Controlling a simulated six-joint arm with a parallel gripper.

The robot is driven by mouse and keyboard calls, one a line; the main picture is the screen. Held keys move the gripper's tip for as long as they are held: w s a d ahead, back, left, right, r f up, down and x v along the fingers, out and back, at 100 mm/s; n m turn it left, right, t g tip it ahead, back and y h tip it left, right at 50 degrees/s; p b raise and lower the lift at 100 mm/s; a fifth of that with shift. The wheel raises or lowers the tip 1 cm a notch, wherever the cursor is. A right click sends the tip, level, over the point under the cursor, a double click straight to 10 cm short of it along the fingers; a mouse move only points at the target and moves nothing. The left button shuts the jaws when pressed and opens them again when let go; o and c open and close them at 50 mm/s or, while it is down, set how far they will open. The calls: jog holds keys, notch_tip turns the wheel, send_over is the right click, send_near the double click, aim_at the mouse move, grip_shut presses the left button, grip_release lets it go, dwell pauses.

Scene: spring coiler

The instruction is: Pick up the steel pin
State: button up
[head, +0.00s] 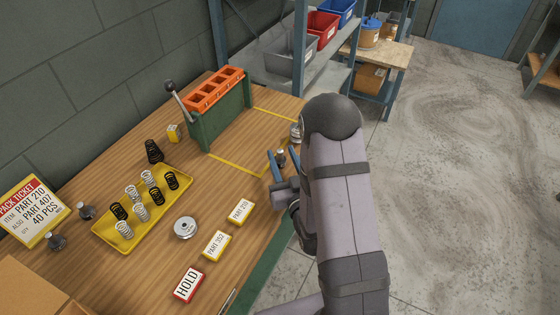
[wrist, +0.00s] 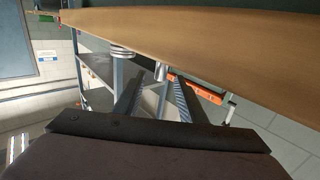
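The steel pin (head: 281,156) is a small grey cylinder standing on the wooden bench near its right edge. In the wrist view the pin (wrist: 161,72) shows between the fingertips, near their far ends. My gripper (head: 282,162) is open, with one blue-grey finger on each side of the pin. In the wrist view my gripper (wrist: 155,80) shows gaps beside the pin; I cannot tell if either finger touches it. My arm covers part of the bench edge.
A round metal piece (head: 296,133) stands just behind the pin. A green fixture with an orange top (head: 215,92) and lever is at the back. A yellow tray (head: 117,235) with several springs, label cards and a metal disc (head: 185,228) lie leftward.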

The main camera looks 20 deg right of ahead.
aim_at(279, 150)
jog(key=shift+w+f+b, duration=0.2)
jog(key=shift+w+b, duration=0.25)
jog(key=shift+b, duration=0.35)
jog(key=shift+w+r+b, duration=0.1)
jog(key=shift+w+b, duration=0.2)
jog(key=shift+b, duration=0.2)
jog(key=shift+w+r, duration=0.1)
jog(key=shift+w+f+p, duration=0.15)
jog(key=shift+w+p, duration=0.35)
jog(key=shift+w, duration=0.75)
jog(key=shift+w+f+p, duration=0.15)
jog(key=shift+w+p, duration=0.35)
jog(key=shift+w, duration=0.75)
grip_shut()
